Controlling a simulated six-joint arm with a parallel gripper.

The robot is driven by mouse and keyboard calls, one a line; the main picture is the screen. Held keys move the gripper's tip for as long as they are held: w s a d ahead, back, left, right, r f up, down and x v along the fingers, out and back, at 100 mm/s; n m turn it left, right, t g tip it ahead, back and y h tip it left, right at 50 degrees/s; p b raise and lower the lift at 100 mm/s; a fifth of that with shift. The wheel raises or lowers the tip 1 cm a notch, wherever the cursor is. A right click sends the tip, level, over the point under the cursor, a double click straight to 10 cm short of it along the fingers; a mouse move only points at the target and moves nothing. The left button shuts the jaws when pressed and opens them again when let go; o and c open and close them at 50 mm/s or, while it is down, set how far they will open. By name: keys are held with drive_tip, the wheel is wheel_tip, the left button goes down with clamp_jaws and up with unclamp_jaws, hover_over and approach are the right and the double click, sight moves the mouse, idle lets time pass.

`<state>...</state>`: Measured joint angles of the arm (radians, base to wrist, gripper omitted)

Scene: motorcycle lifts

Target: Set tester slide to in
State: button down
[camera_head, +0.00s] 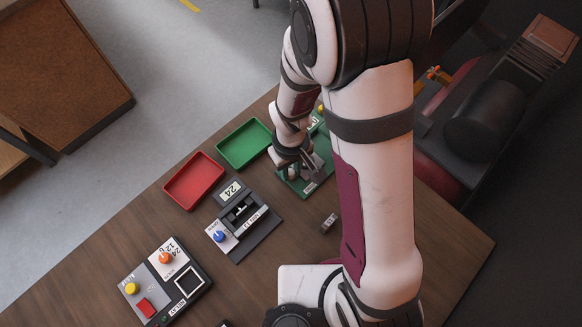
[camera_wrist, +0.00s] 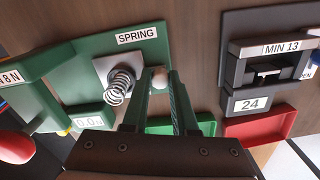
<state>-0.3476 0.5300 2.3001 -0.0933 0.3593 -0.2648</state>
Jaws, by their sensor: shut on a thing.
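The green spring tester (camera_head: 290,188) lies on the table, partly hidden by my arm in the head view. In the wrist view its green base (camera_wrist: 78,80) carries a SPRING label (camera_wrist: 136,36), a coil spring (camera_wrist: 119,86) on a pale plate, and a display (camera_wrist: 89,122) that seems to read 0.0 N. My gripper (camera_wrist: 159,76) is shut on a pale round knob (camera_wrist: 159,80) right beside the spring. The slide under the knob is mostly hidden by the fingers. In the head view my gripper (camera_head: 312,167) is over the tester.
A green tray (camera_head: 245,144) and a red tray (camera_head: 194,181) lie left of the tester. A dark device with a blue knob (camera_head: 219,236) stands in front of them. A relay box (camera_head: 163,281) is at lower left. A small grey part (camera_head: 329,223) lies on bare wood.

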idle(0.8)
drive_tip(key=w+d, duration=0.3)
idle(0.3)
drive_tip(key=c, duration=1)
unclamp_jaws()
drive_tip(key=shift+r, duration=0.15)
wheel_tip(320, 180, up, 16)
drive_tip(key=shift+f, duration=0.2)
drive_tip(key=shift+o, duration=0.3)
